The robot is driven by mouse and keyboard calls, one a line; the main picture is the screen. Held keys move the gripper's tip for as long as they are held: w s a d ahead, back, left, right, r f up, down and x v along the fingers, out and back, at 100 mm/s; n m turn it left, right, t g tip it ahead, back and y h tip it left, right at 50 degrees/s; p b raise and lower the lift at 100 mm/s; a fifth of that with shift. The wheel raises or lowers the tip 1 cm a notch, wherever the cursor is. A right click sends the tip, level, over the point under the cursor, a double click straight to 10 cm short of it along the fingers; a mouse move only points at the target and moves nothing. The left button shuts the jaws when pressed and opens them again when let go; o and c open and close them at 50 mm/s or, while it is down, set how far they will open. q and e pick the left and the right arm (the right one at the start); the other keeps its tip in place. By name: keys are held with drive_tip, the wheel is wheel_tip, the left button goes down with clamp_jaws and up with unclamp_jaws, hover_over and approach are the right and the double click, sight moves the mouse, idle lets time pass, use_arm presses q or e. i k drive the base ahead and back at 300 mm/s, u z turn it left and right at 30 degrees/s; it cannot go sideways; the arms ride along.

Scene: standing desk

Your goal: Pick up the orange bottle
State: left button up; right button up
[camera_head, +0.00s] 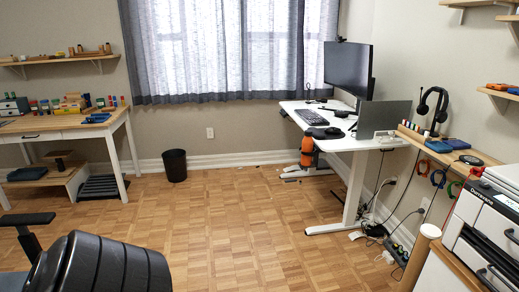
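An orange object that looks like the orange bottle (307,146) shows upright beside the left leg of the white standing desk (345,143), below the level of the desktop. Its top is dark and its lower end is near the desk's foot. It is small in the view, so I cannot tell whether it hangs from the desk or stands on something. Neither of my grippers is in view.
A monitor (348,69), keyboard (312,117) and headset stand (432,112) are at the desk. Cables (375,228) lie right of the desk leg. A bin (175,165) stands by the wall. The middle floor is clear.

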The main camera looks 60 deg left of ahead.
sight(307, 142)
drive_tip(key=u, duration=2.45)
drive_tip(key=i, duration=4.75)
drive_tip(key=z, duration=2.45)
